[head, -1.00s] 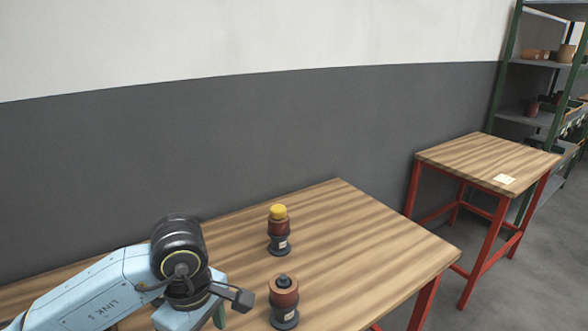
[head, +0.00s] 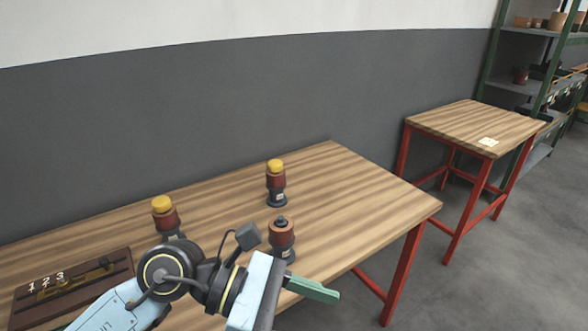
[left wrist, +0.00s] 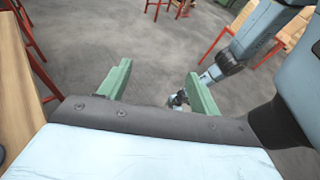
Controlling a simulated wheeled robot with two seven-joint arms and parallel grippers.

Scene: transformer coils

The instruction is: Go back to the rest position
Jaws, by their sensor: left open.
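My left gripper shows in the left wrist view (left wrist: 158,88) with its two green fingers apart and nothing between them. In the head view one green finger (head: 314,290) sticks out past the table's front edge; the other is hidden. My left arm bends across the front of the wooden table (head: 340,185). Three coil units stand upright on it: one with a yellow top at the back (head: 276,184), one with a dark top nearer the front (head: 281,238), and a yellow-topped one at left (head: 165,216), its base partly hidden by my arm. My right gripper is not seen.
A dark brown board (head: 110,262) marked 1, 2, 3 lies on the table's left part. A smaller table with red legs (head: 470,124) bears a pale card (head: 488,142). Shelves (head: 520,85) stand at far right. Open grey floor (head: 480,285) lies between.

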